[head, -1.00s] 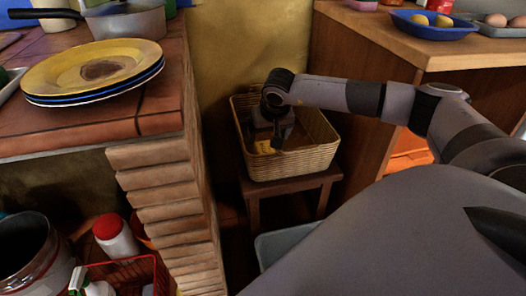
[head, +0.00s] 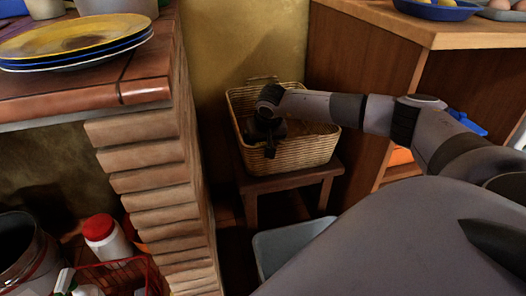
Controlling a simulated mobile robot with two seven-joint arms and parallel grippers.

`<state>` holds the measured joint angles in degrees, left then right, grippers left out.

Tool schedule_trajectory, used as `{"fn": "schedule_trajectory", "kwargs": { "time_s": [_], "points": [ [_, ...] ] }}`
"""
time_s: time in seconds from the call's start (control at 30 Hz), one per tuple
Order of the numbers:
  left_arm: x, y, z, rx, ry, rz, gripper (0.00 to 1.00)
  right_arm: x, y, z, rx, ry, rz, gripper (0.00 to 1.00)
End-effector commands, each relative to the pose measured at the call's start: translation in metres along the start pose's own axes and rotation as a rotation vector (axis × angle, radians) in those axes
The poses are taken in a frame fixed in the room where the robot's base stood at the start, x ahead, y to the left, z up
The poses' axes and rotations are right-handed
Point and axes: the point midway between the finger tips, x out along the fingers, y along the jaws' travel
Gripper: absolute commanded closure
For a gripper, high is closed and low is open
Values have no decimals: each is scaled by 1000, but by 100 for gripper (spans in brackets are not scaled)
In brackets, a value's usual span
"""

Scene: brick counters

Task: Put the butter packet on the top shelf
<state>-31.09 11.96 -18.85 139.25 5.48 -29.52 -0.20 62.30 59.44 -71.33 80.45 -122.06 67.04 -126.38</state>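My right gripper (head: 271,150) reaches from the right into a wicker basket (head: 308,152) and points down near its left front side. Its dark fingers blend together, so I cannot tell whether they are open or shut, or hold anything. No butter packet can be made out now; the gripper and the basket's front wall cover the place where a small yellow thing lay earlier. My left gripper is out of view. I cannot make out a top shelf in this view.
The basket stands on a small dark stool (head: 290,181) between a brick counter (head: 155,180) and a wooden counter (head: 362,62). Stacked plates (head: 75,38) sit on the brick counter's edge. A grey bin (head: 290,243) stands on the floor in front.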

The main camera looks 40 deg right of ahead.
Motion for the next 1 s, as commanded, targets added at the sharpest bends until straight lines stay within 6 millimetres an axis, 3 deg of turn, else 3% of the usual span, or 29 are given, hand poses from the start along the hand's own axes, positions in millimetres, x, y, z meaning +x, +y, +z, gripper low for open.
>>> {"fn": "schedule_trajectory", "kwargs": {
  "time_s": [0.87,0.9,1.0],
  "points": [
    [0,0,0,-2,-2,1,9,4,0,2,1,0,-1,12],
    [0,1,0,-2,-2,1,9,4,0,2,1,0,-1,15],
    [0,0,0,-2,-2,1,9,4,0,2,1,0,-1,48]
  ]
}}
